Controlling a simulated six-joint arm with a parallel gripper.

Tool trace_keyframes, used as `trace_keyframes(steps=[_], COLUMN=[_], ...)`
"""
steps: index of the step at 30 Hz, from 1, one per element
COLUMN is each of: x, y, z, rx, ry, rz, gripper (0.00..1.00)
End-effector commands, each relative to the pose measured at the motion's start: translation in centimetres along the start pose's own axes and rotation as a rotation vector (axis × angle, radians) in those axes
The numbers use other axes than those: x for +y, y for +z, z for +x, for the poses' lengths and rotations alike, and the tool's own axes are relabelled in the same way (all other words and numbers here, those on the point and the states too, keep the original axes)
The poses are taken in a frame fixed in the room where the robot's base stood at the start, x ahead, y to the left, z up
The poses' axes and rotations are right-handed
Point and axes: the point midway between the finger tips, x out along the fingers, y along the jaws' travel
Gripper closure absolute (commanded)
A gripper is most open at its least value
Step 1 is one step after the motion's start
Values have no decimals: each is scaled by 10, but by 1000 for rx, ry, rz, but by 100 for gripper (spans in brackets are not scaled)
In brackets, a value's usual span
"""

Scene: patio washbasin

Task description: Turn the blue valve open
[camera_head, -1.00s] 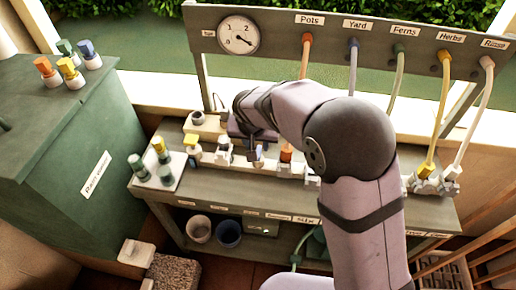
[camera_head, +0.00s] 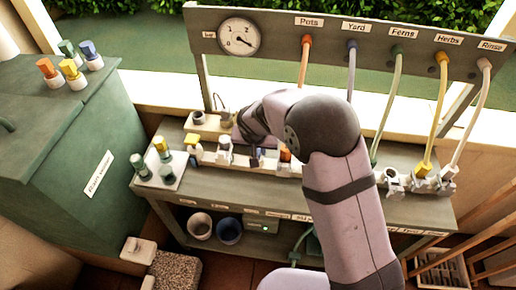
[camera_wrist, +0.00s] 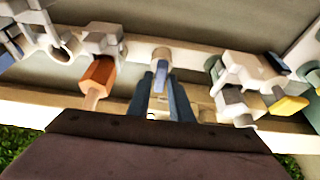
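In the head view a small blue part (camera_head: 257,158), which looks like the blue valve, sits in the row of fittings on the bench, left of an orange one (camera_head: 285,155). My gripper (camera_wrist: 163,88) is down at this row, mostly hidden behind my arm in the head view. In the wrist view its two blue-grey fingers reach toward a pale round fitting with a bluish face (camera_wrist: 160,60). A pale part shows between the fingers. I cannot tell whether they touch or grip it, or which way the valve handle points.
White fittings (camera_wrist: 235,75) and an orange connector (camera_wrist: 97,72) stand close on both sides of the fingers. Hoses hang from the labelled board (camera_head: 350,27) with a dial (camera_head: 239,36). A green cabinet (camera_head: 60,140) stands left.

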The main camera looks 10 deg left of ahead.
Motion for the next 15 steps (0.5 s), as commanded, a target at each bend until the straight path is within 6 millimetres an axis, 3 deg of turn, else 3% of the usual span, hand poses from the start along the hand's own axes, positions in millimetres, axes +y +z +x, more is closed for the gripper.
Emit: trace_keyframes(steps=[2,15], x=[0,2], y=[0,-1], z=[0,-3], rx=[0,-4], ry=[0,-47], rz=[0,-112], gripper=[100,100])
